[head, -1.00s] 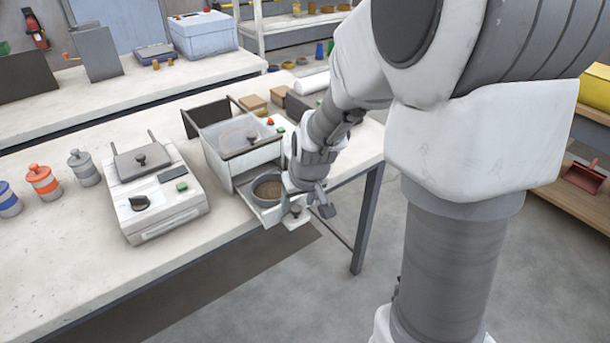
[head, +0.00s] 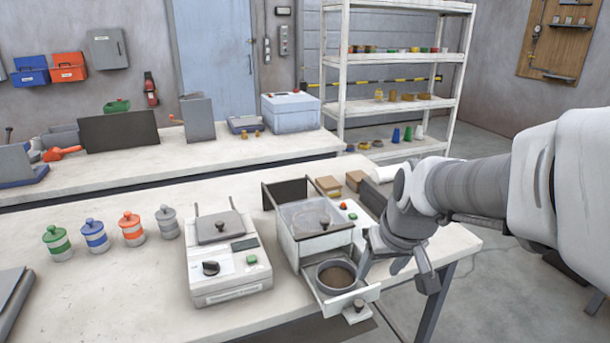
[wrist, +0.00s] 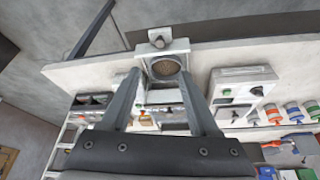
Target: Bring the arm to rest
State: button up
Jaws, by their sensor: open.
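My gripper (head: 396,268) is open and empty, just right of the pulled-out drawer (head: 345,303) of the pellet bagger (head: 318,232). It appears apart from the drawer's knob (head: 355,311). In the wrist view, the two fingers of my gripper (wrist: 158,80) point toward the drawer, with a gap between them. The drawer holds a round grey bowl (head: 337,276) with brown contents; this bowl also shows between the fingers in the wrist view (wrist: 165,67). My arm reaches in from the right, bent, above the bench's right end.
A white device (head: 226,262) with a dark knob stands left of the bagger on the bench (head: 130,310). Several lidded jars (head: 132,228) stand further left. Small boxes (head: 328,185) lie behind the bagger. Open floor (head: 520,290) lies right of the bench.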

jog(key=s+a+r+p, duration=0.1)
jog(key=s+r, duration=0.3)
jog(key=s, duration=0.3)
jog(key=s+a+r+t+p, duration=0.1)
jog(key=s+r+p, duration=0.1)
jog(key=s, duration=0.5)
jog(key=shift+r+m, duration=0.3)
jog(key=shift+r, duration=0.6)
